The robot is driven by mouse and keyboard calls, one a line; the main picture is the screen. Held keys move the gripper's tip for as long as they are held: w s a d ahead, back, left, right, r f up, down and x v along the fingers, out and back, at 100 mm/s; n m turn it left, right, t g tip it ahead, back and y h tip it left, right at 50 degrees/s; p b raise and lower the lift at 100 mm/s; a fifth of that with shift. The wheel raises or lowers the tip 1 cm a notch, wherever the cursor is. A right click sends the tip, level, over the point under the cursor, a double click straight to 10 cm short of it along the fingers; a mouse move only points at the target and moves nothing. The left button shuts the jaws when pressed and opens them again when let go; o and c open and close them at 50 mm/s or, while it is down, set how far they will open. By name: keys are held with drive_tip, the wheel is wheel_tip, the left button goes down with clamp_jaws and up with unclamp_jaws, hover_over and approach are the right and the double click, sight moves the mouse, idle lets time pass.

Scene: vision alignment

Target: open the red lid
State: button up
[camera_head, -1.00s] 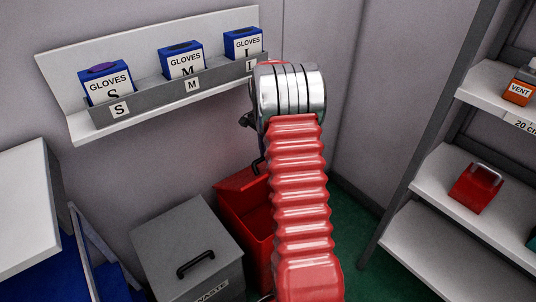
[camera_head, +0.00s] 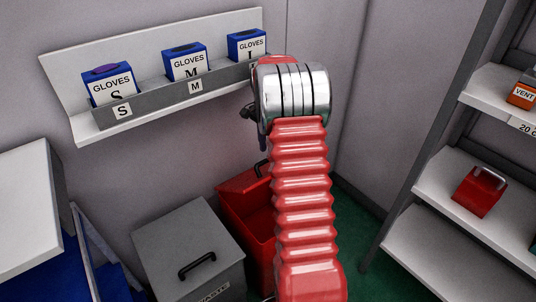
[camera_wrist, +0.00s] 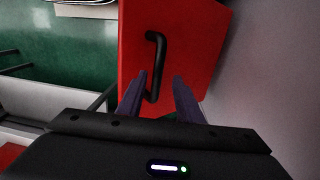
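The red bin (camera_head: 252,225) stands against the wall beside the grey bin, partly hidden behind my arm. Its red lid (camera_head: 238,184) looks raised and tilted toward the wall, with darker red space below it. The black handle (camera_head: 261,169) shows beside my arm. In the wrist view the red lid (camera_wrist: 200,40) fills the upper middle, with the curved black handle (camera_wrist: 153,60) on it. My gripper (camera_wrist: 158,82) is open, its two dark fingers apart. The handle's lower end is between the fingertips, close to the left one; I cannot tell whether they touch.
A grey bin (camera_head: 185,245) marked waste, its lid down, stands left of the red bin. A wall shelf (camera_head: 160,110) with glove boxes hangs above. A metal rack (camera_head: 450,230) stands at the right. Green floor (camera_head: 355,210) shows between rack and bin.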

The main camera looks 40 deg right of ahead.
wheel_tip(320, 180, up, 4)
drive_tip(key=shift+w+f, duration=0.1)
drive_tip(key=shift+f, duration=0.15)
